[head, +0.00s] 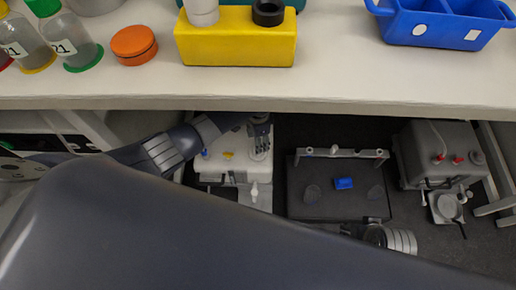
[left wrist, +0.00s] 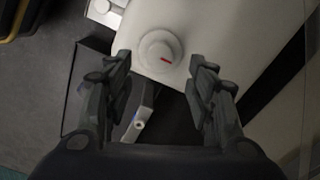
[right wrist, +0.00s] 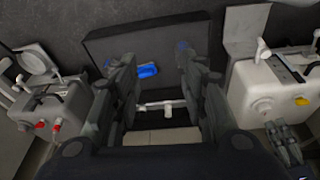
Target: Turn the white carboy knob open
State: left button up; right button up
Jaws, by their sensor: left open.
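The white carboy (head: 253,191) stands on the floor below the bench, and it also shows in the right wrist view (right wrist: 241,92). Its round white knob (left wrist: 160,50), with a red mark, shows in the left wrist view on the carboy's top. My left gripper (left wrist: 163,62) is open and empty, with one finger on each side of the knob in that view. Contact with the knob cannot be told. In the head view the left gripper (head: 260,150) is over the carboy. My right gripper (right wrist: 155,55) is open and empty, over a dark platform.
A second carboy-like vessel with red knobs (head: 440,150) stands at the right. The bench edge (head: 330,104) overhangs the back, with a yellow rack (head: 235,45) and a blue bin (head: 440,30) on top.

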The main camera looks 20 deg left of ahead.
pick_arm(q)
notch_tip(320, 180, down, 4)
jog(key=shift+r+b, duration=0.1)
jog(key=shift+b, duration=0.6)
jog(key=shift+f+b, duration=0.4)
jog(key=shift+f, duration=0.9)
pick_arm(e)
jog(key=shift+v, duration=2.8)
pick_arm(q)
jog(key=shift+c, duration=0.5)
pick_arm(e)
jog(key=shift+d, duration=0.15)
pick_arm(q)
jog(key=c, duration=1)
